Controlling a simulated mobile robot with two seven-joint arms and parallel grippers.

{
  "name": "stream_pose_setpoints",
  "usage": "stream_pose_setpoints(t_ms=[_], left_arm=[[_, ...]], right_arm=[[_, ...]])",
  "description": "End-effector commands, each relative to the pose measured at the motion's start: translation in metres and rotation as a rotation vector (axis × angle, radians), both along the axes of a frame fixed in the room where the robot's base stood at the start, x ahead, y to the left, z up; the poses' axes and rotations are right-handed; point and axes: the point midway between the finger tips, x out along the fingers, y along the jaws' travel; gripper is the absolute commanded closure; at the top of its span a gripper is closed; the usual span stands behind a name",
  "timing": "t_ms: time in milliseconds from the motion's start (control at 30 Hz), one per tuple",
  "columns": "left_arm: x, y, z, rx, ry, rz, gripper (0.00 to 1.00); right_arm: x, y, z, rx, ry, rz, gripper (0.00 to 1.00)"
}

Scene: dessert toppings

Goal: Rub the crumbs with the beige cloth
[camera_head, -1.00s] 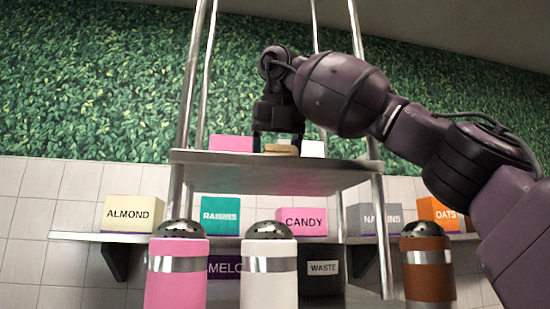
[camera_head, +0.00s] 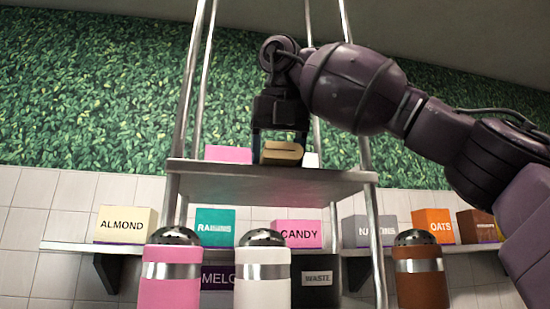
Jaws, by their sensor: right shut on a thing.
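My right gripper (camera_head: 280,148) points down at the front of the raised metal shelf (camera_head: 270,183). It is shut on the beige cloth (camera_head: 282,152), a small folded tan piece between its fingers at the shelf's front edge. I cannot tell whether the cloth touches the shelf top. No crumbs can be made out, as the shelf top is seen from below its edge. My left gripper is not in view.
A pink block (camera_head: 228,153) and a white one (camera_head: 311,159) stand on the raised shelf beside the gripper. Below, the wall shelf (camera_head: 75,246) holds labelled boxes, such as almond (camera_head: 127,225) and candy (camera_head: 297,234). Pink (camera_head: 171,290), white (camera_head: 262,292) and brown (camera_head: 420,290) shakers stand in front.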

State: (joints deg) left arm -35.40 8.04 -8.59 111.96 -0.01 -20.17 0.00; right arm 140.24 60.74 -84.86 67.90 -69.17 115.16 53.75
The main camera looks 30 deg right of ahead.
Motion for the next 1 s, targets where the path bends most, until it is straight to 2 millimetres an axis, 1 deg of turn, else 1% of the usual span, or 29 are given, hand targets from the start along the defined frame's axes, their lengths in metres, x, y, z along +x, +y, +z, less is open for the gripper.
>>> stream_pose_setpoints(t_ms=[167,400,567,1000], left_arm=[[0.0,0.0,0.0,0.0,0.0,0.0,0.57],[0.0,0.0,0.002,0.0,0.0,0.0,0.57],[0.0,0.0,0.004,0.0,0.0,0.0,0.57],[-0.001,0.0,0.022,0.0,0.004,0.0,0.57]], right_arm=[[-0.001,0.003,-0.001,0.0,0.001,-0.001,0.57],[0.003,0.015,-0.003,-0.001,0.003,0.0,0.57],[0.005,0.017,-0.004,-0.001,0.003,-0.001,0.57],[0.032,0.009,-0.002,-0.002,0.005,-0.002,0.57]])
